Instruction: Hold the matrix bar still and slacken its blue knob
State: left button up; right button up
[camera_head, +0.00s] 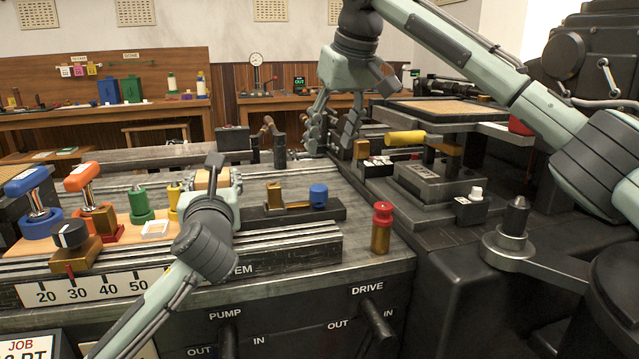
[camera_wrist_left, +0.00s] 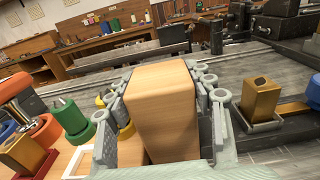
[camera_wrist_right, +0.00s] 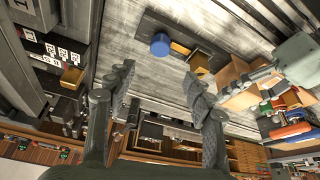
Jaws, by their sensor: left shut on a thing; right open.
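The matrix bar appears to be the dark bar (camera_head: 285,215) on the bench, carrying a brass block (camera_head: 275,196) and a blue knob (camera_head: 318,195). The blue knob also shows in the right wrist view (camera_wrist_right: 160,44). My left gripper (camera_head: 208,181) is left of the bar, shut on a wooden block (camera_wrist_left: 162,85), apart from the brass block (camera_wrist_left: 260,98).
A red-topped brass post (camera_head: 382,228) stands right of the bar. Orange, blue and green handled tools (camera_head: 140,203) stand at left by a number scale (camera_head: 90,287). A yellow handle (camera_head: 405,138) lies on the machine at right. Bare bench shows around the bar.

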aim_at(318, 187)
jog(key=x, duration=1.1)
jog(key=shift+w+f, duration=0.1)
jog(key=c, duration=1.2)
